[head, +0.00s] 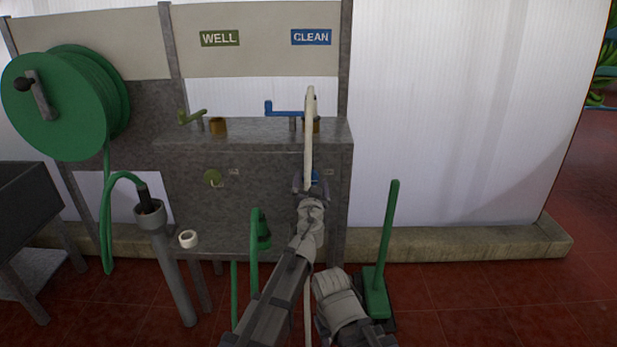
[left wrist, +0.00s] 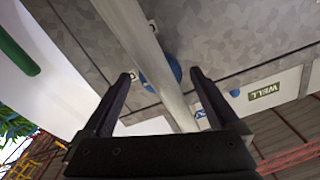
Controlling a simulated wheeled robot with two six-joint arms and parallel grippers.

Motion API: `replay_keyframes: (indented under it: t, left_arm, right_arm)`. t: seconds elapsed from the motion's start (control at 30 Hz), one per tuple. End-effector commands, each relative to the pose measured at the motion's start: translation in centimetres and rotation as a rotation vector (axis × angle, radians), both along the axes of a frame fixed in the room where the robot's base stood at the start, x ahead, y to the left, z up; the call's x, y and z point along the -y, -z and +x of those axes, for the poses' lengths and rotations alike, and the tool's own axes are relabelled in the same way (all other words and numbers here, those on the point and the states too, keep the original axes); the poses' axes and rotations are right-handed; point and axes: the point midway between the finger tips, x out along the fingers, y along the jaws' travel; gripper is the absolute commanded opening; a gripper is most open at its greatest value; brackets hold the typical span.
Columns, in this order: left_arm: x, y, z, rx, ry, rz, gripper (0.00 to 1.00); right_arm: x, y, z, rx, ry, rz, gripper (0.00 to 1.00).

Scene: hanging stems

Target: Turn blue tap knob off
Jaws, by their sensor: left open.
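The blue tap knob (head: 316,177) is on the front of the grey stone-patterned cabinet, on the side below the blue CLEAN sign (head: 311,37). In the head view it is mostly hidden behind my left gripper (head: 311,185) and a pale hose. In the left wrist view the round blue knob (left wrist: 176,73) shows behind the hose (left wrist: 155,60). My left gripper is open there (left wrist: 163,82); its fingers are on either side of the hose, with the knob beyond. I cannot tell whether the fingers touch the knob. My right gripper does not show.
A blue lever (head: 284,111) is on the cabinet top (head: 245,130).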

Motion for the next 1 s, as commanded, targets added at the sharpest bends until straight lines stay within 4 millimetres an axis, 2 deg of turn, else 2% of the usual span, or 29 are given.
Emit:
replay_keyframes:
  t: [0.03, 0.17, 0.47, 1.0]
  left_arm:
    - [0.2, 0.0, 1.0, 0.0, 0.001, 0.0, 0.95]
    - [0.5, 0.0, 2.1, 0.0, 0.002, 0.0, 0.95]
    - [0.5, 0.0, 2.2, 0.0, 0.002, 0.0, 0.95]
    - [0.5, 0.0, 2.2, -0.001, 0.002, 0.0, 0.34]
  right_arm:
    - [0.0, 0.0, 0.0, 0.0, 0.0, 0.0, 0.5]
    - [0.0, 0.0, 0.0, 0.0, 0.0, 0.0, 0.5]
    - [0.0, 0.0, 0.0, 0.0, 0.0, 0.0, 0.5]
    - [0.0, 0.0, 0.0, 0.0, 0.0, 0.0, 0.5]
